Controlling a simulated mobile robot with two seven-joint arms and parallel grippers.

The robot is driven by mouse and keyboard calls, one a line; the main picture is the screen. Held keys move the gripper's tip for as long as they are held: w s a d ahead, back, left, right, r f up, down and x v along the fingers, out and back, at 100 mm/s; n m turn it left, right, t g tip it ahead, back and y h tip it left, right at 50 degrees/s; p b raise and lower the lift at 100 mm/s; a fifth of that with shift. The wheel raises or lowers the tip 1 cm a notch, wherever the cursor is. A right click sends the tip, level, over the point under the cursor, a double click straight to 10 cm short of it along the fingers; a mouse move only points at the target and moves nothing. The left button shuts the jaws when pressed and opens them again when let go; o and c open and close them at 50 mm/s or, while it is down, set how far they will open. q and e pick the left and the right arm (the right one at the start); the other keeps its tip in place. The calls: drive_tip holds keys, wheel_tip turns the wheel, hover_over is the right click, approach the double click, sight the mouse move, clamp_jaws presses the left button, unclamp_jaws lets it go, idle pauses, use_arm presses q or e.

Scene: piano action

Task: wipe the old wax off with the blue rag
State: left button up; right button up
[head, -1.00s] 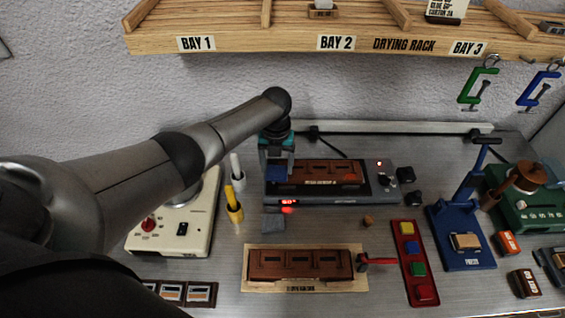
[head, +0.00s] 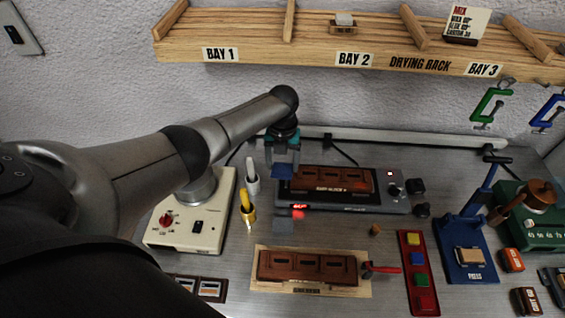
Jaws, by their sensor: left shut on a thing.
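My left gripper (head: 283,158) is shut on the blue rag (head: 282,173), a small dark blue piece below its fingers. The rag is at the left end of the dark grey heated plate (head: 365,207) with a red lit display. A brown wooden block (head: 330,180) with a label lies on that plate, just right of the rag. I cannot tell whether the rag touches the plate or block. I cannot make out old wax. My right gripper is not in view.
A second brown block (head: 307,266) lies on a pale board in front, beside a red-handled tool (head: 383,269). White and yellow holders (head: 248,210) stand left of the plate, near a cream machine (head: 190,232). A red button strip (head: 419,282) and blue press (head: 466,250) are at right.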

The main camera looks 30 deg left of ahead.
sight(283, 165)
use_arm(q)
wheel_tip(283, 165, up, 3)
drive_tip(key=shift+f+p, duration=0.15)
drive_tip(key=shift+p, duration=0.8)
drive_tip(key=shift+r, duration=1.45)
drive_tip(key=shift+d, duration=0.1)
